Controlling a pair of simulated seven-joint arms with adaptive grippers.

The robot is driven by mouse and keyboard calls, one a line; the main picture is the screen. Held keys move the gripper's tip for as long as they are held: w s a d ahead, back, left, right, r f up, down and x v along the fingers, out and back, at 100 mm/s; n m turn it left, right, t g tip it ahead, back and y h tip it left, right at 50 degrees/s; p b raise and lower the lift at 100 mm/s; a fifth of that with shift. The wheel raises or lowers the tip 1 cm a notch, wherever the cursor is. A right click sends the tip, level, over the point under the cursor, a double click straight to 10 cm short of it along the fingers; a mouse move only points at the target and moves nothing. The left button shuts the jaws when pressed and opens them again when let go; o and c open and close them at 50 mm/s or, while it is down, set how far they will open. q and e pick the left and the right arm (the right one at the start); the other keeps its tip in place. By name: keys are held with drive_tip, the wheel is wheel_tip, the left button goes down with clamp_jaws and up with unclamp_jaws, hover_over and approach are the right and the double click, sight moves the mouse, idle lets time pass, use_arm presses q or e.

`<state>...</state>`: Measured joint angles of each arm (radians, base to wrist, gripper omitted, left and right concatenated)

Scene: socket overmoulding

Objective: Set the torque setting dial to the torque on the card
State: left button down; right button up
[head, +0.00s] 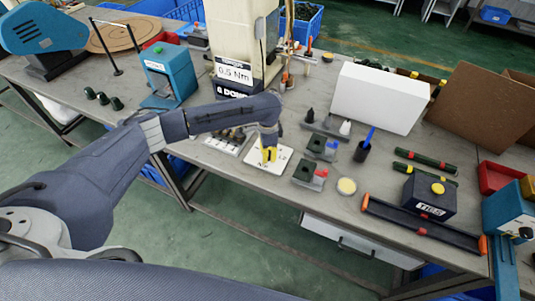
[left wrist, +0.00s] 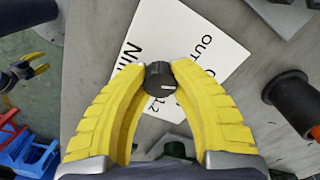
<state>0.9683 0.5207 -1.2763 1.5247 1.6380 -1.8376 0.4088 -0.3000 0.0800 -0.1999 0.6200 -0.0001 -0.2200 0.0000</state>
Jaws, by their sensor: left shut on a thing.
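The torque dial is a black round knob (left wrist: 159,80) with a short white pointer mark, which points right in the left wrist view. It stands on a white plate (left wrist: 210,50) printed with "OUT", "Nm" and some figures, partly covered by my fingers. The plate also lies on the bench in the head view (head: 281,163). My left gripper (head: 268,155) reaches down over it, its yellow fingers shut on the knob from both sides. The torque card (head: 234,73) reads about "6.5 Nm"; its first digit is unclear. My right gripper (left wrist: 25,75) shows small at the wrist view's left edge, fingers apart.
A white box (head: 380,96) stands behind to the right. A teal machine (head: 170,72) stands at left.

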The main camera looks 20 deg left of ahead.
use_arm(q)
drive_tip(key=shift+d+r, duration=0.1)
idle(0.4)
drive_tip(key=c, duration=1)
unclamp_jaws()
drive_tip(key=shift+o, duration=0.2)
wheel_tip(320, 180, up, 12)
drive_tip(key=shift+w, duration=0.1)
